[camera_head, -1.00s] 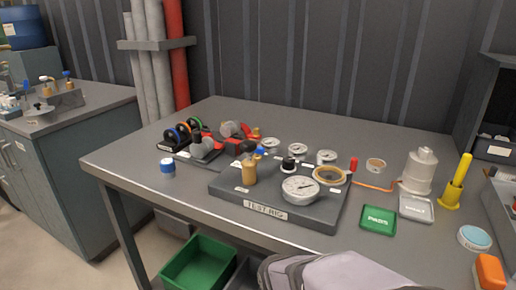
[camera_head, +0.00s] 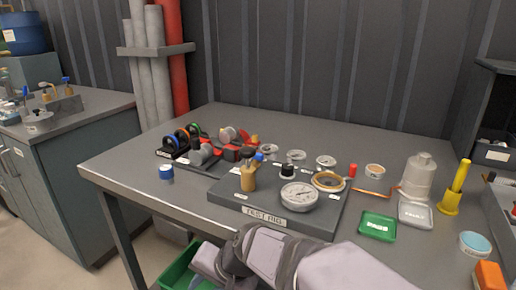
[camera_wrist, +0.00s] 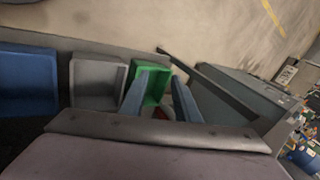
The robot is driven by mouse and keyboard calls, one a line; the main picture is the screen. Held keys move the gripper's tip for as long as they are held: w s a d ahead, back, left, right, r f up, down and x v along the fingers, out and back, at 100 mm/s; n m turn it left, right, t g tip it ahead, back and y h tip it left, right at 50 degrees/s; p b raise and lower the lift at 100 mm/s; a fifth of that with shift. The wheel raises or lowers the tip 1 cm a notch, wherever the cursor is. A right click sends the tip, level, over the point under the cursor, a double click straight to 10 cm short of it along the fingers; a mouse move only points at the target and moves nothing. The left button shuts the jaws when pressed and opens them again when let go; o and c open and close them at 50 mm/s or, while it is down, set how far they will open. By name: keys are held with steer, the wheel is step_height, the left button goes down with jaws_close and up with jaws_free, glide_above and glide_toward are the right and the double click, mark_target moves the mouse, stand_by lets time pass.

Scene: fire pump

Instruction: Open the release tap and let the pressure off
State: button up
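The test rig (camera_head: 225,198) is a dark plate on the bench with a "TEST RIG" label. I cannot tell which is the release tap. The rig is not seen in the wrist view.
A green bin (camera_head: 176,272) is on the floor; grey (camera_wrist: 98,84) and blue bins (camera_wrist: 25,84) stand beside it. Black and red parts (camera_head: 205,150) sit left of the rig. Green (camera_head: 378,226) and white trays (camera_head: 415,215) and a yellow post (camera_head: 455,185) are at the right.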

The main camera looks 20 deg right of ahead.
steer(key=w+a+r+m+t+y, duration=0.2)
steer(key=w+a+r+m, duration=0.15)
steer(key=r, duration=0.35)
steer(key=w+a+r+m+t+y, duration=0.1)
steer(key=w+a+r+m+t, duration=0.1)
steer(key=w+a+r, duration=0.35)
step_height(320, 180, up, 19)
steer(key=m+g+h+p, duration=0.45)
steer(key=m+p, duration=1.05)
steer(key=p, duration=2.6)
glide_above(258, 153)
steer(key=s+d, duration=0.2)
steer(key=shift+n+g, duration=0.25)
steer(key=shift+g, duration=0.2)
steer(key=shift+p+x, duration=1)
steer(key=shift+x, duration=2.8)
steer(key=shift+s, duration=0.1)
jaws_close()
